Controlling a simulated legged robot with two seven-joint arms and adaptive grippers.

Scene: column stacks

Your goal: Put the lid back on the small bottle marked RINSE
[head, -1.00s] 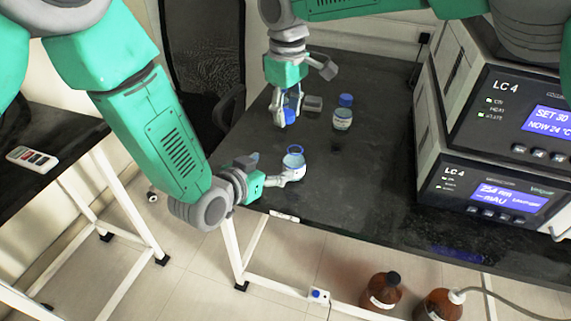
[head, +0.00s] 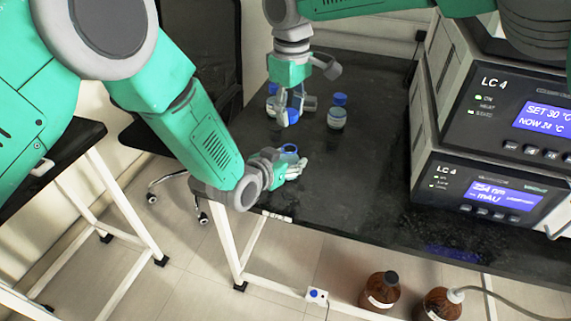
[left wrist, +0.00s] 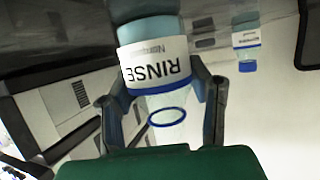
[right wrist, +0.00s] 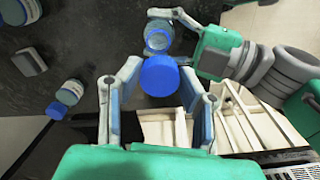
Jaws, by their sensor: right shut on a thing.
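The small open bottle (left wrist: 152,72) marked RINSE stands on the black bench near its front edge; it appears upside down in the left wrist view. Its blue-ringed mouth (head: 289,148) shows above my left gripper (head: 298,170) in the head view. My left gripper's fingers (left wrist: 160,105) lie on both sides of the bottle, with a gap showing at one finger. My right gripper (right wrist: 160,98) is shut on the blue lid (right wrist: 160,75) and points down. The lid is above the bench, farther back than the bottle in the head view, apart from its mouth.
Another blue-capped bottle (head: 337,112) stands behind the RINSE bottle, to the right of my right gripper. A further blue-capped bottle (right wrist: 15,10) and a grey block (right wrist: 30,61) are nearby. LC 4 instruments (head: 490,150) fill the bench's right side. The bench's front middle is clear.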

